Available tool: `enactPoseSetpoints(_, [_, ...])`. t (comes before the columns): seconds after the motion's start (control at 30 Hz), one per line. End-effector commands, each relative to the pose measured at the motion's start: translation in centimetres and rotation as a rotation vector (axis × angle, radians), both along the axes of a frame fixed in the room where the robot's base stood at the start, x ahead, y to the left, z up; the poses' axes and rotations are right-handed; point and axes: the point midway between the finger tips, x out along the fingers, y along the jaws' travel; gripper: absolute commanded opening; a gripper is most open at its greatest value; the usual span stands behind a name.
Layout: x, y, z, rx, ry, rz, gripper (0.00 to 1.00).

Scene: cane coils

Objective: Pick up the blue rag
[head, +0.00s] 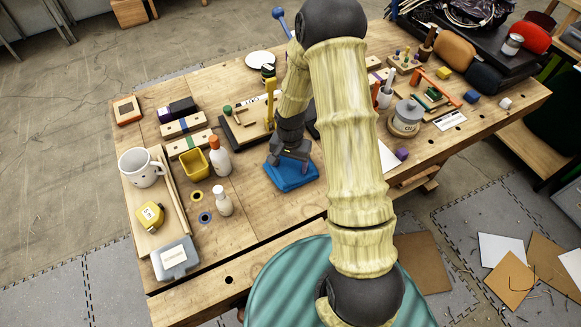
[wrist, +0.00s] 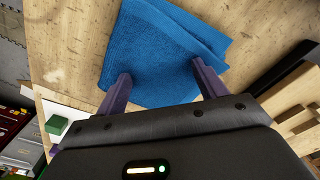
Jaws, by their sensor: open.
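The blue rag (head: 292,175) lies folded flat on the wooden workbench, near the middle of its front part. My gripper (head: 290,160) is over the rag's back edge in the head view. In the wrist view its two purple fingers (wrist: 158,82) are spread wide, with rag between them and the fingertips overlapping it. I cannot tell whether the fingertips touch it.
A white bottle with an orange cap (head: 220,158), a yellow cup (head: 194,164) and a small white bottle (head: 222,201) stand left of the rag. A wooden board with small parts (head: 240,125) lies behind it. The bench (head: 262,215) is bare in front of the rag.

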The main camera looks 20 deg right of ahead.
Motion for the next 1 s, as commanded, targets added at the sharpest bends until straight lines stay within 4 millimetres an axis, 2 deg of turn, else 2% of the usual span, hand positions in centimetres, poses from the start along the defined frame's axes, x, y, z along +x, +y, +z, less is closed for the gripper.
enactPoseSetpoints(0.07, [-0.03, 0.00, 0.01, 0.000, 0.001, 0.000, 0.62])
enactPoseSetpoints(0.7, [-0.06, 0.00, -0.01, 0.000, 0.001, 0.000, 0.00])
enactPoseSetpoints(0.9, [-0.05, 0.00, 0.05, 0.000, 0.001, 0.000, 0.00])
enactPoseSetpoints(1.0, [-0.04, 0.00, 0.93, 0.000, 0.001, 0.000, 0.00])
